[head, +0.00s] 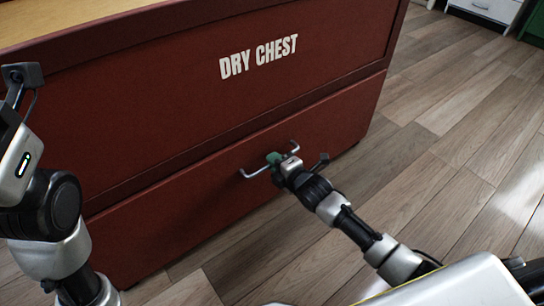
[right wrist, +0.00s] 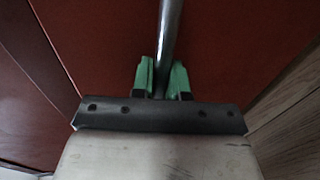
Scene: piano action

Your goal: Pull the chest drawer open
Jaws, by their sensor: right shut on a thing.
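The red chest (head: 160,110) with the words "DRY CHEST" fills the upper left of the head view. Its lower drawer front (head: 190,205) carries a metal bar handle (head: 252,173). My right gripper (head: 275,159) is at the middle of the handle, its green fingers shut on the bar. In the right wrist view the handle bar (right wrist: 169,45) runs between the two green fingertips (right wrist: 163,75). The drawer looks flush with the chest front, though I cannot tell exactly. My left arm is at the left edge; its fingertips are not clearly seen.
The wood plank floor (head: 450,150) is clear to the right of the chest and in front of it. A white cabinet (head: 487,8) and a green piece (head: 534,25) stand at the far top right.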

